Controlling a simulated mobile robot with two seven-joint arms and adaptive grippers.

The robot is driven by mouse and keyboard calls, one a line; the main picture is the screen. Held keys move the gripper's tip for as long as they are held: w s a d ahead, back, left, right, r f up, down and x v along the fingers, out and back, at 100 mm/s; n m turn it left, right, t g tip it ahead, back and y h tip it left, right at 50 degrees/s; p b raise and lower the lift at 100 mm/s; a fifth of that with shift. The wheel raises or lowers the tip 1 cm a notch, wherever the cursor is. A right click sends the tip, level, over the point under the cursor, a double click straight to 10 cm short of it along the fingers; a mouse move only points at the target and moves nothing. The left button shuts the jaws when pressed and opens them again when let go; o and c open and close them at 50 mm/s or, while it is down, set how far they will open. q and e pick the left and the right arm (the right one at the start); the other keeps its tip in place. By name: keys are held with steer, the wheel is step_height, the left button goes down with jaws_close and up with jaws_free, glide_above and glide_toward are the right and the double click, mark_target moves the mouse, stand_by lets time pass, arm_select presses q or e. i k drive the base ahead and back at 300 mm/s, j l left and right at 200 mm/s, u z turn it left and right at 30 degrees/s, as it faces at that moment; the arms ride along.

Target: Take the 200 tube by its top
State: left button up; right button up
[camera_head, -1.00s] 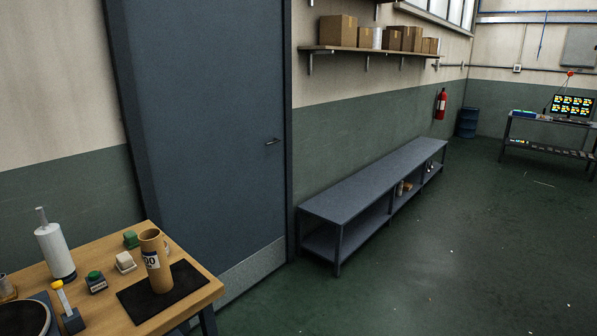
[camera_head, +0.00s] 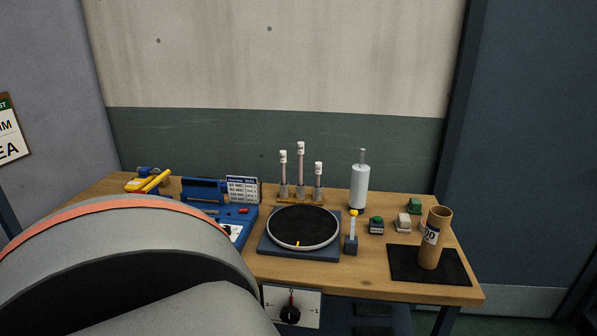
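The 200 tube (camera_head: 431,252) is a brown cardboard tube with an open top and a white label band. Part of a number, ending in "00", shows on the label. It stands upright on a black mat (camera_head: 402,272) at the right end of the wooden table. Nothing touches its top. Neither of my grippers is in view. A large grey arm part of mine with an orange band fills the lower left and hides the table's front left.
On the table (camera_head: 380,288) stand a round black turntable (camera_head: 303,227), a white cylinder with a thin rod (camera_head: 359,187), several capped tubes in a stand (camera_head: 300,190), small blocks (camera_head: 403,222) and a blue device (camera_head: 203,190). A dark door (camera_head: 530,150) is at right.

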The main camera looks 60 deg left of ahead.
mark_target(282, 154)
steer(key=j+u, duration=0.15)
steer(key=u, duration=0.95)
steer(key=l+u, duration=0.15)
steer(key=u, duration=0.7)
steer(key=k+j, duration=0.05)
